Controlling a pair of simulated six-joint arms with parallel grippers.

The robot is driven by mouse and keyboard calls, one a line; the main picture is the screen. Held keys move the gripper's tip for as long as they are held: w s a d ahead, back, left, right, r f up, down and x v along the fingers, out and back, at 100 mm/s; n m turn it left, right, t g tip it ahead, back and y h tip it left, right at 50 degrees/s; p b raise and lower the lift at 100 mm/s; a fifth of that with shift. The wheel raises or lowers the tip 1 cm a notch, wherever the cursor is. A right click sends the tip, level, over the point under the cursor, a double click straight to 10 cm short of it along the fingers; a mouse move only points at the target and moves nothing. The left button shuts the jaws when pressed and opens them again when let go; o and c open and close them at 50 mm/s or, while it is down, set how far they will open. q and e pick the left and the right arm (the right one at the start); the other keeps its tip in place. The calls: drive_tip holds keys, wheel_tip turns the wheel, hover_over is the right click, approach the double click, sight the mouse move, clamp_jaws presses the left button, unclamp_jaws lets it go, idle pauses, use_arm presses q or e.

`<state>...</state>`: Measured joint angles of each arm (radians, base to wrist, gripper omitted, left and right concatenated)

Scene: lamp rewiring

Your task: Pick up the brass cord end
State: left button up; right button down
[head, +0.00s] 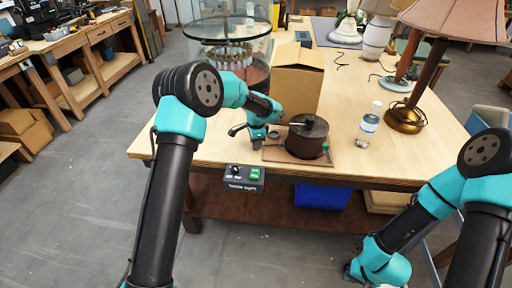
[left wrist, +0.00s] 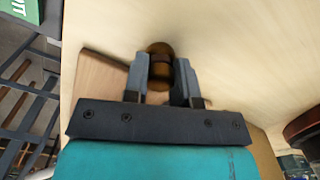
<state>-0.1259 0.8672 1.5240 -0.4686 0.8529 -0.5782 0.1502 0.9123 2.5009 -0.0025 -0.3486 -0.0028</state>
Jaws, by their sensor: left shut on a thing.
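The brass cord end (left wrist: 160,68) is a small, round, brown-gold piece in the left wrist view. My left gripper (left wrist: 161,82) is shut on it, with one dark finger on each side. Part of the piece is hidden between the fingers. In the head view, my left gripper (head: 258,143) points down at the table's front edge, at the left end of a thin brown board (head: 272,155). The cord end cannot be made out there. My right arm hangs at the lower right, away from the table top, and its fingers are out of the picture.
A dark round pot-like thing (head: 308,138) stands on the board, close right of my left gripper. A cardboard box (head: 296,85) stands behind. A bottle (head: 367,128) and a lamp (head: 405,115) stand to the right. A small labelled control box (head: 244,179) is at the front edge.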

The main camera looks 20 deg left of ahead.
use_arm(q)
drive_tip(key=shift+r, duration=0.1)
drive_tip(key=shift+c, duration=0.2)
drive_tip(key=shift+r, duration=1.4)
drive_tip(key=shift+s+r, duration=0.1)
drive_tip(key=shift+r, duration=0.25)
drive_tip(key=s+d, duration=0.1)
drive_tip(key=s, duration=0.4)
drive_tip(key=s+d+r, duration=0.1)
drive_tip(key=s+d, duration=0.1)
drive_tip(key=s, duration=0.3)
drive_tip(key=s+d, duration=0.1)
drive_tip(key=s, duration=0.4)
drive_tip(key=shift+s+d+r, duration=0.1)
drive_tip(key=shift+d+r, duration=0.05)
drive_tip(key=shift+d, duration=0.05)
